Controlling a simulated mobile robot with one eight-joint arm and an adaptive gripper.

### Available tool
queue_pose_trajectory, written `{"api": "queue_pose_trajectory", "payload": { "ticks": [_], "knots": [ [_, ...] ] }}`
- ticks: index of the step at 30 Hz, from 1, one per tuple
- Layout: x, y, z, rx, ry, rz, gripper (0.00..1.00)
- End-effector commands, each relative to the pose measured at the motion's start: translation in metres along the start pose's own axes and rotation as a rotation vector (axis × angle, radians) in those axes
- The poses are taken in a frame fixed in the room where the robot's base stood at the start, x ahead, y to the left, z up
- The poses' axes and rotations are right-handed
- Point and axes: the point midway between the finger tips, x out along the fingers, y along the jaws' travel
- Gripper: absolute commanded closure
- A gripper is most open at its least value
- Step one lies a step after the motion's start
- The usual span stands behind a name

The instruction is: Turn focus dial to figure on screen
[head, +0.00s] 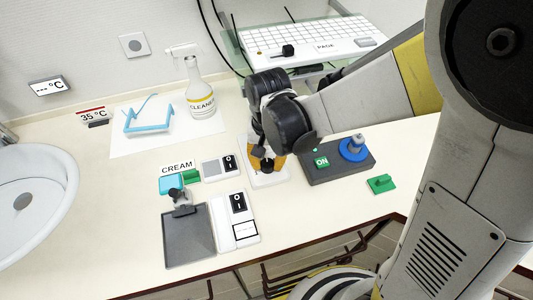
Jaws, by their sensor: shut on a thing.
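My gripper (267,163) points down over a small white panel (268,182) in the middle of the counter. I cannot read any mark on the dial. A small white display (245,231) on the unit at the front left shows only dashes. No legible focus figure shows.
Left of my gripper are a switch box (219,167), a CREAM sign (177,167) and a grey plate (188,240) with a small stand. Right are a dark ON box (338,168) with a blue dial and a green block (381,184). A cleaner bottle (200,95) stands behind.

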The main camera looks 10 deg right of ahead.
Motion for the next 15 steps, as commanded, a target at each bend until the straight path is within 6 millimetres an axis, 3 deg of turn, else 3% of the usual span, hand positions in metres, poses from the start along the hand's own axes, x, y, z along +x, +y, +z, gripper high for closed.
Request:
{"api": "queue_pose_trajectory", "payload": {
  "ticks": [7,8,10,15],
  "knots": [
    [0.0001,0.0001,0.0001,-0.001,0.000,0.000,1.00],
    [0.0001,0.0001,0.0001,-0.001,0.000,0.000,0.67],
    [0.0001,0.0001,0.0001,-0.001,0.000,0.000,0.46],
    [0.0001,0.0001,0.0001,-0.001,0.000,0.000,0.45]
  ]
}}
